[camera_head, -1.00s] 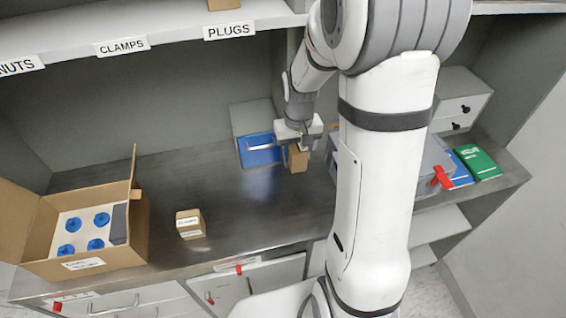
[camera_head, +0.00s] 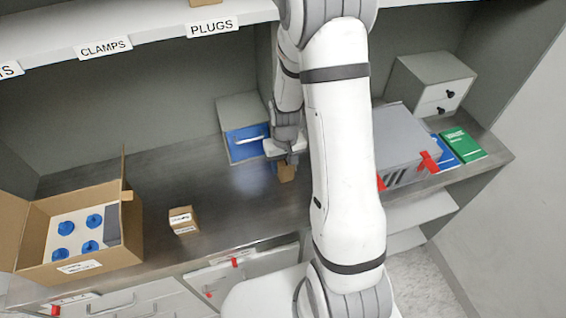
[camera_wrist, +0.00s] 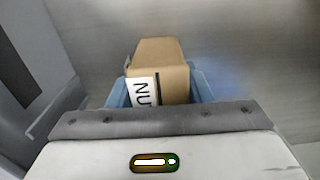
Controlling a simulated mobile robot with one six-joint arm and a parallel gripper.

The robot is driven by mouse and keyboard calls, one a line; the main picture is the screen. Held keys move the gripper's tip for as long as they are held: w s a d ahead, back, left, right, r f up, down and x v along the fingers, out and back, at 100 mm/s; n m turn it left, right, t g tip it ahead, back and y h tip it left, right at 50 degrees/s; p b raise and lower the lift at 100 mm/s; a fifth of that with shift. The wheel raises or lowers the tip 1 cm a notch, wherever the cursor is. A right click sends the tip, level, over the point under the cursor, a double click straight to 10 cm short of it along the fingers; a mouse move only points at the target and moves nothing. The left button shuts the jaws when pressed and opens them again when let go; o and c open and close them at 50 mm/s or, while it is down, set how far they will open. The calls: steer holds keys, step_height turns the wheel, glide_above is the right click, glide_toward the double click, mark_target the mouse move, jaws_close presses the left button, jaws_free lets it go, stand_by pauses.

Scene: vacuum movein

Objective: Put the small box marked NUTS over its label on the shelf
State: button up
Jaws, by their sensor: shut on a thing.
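The small box marked NUTS (camera_wrist: 162,62) is brown cardboard with a white label reading "NU" in the wrist view, the rest cut off by my gripper. In the head view the box (camera_head: 287,173) hangs below my gripper (camera_head: 284,157), partly hidden by it. My gripper is shut on it, with blue finger pads on both sides in the wrist view. I cannot tell whether the box touches the counter. The shelf label (camera_head: 9,70) at the far left edge shows only its last letters, "TS". The upper shelf (camera_head: 145,27) runs along the top left.
A CLAMPS box (camera_head: 183,220) stands on the counter (camera_head: 228,196). An open carton (camera_head: 75,262) with blue round items stands at left. A blue-fronted drawer unit (camera_head: 247,143) is beside my gripper. A grey case (camera_head: 405,140) and green book (camera_head: 463,145) lie right of my arm.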

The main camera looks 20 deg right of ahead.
steer(key=shift+f, duration=0.15)
steer(key=o, duration=1.1)
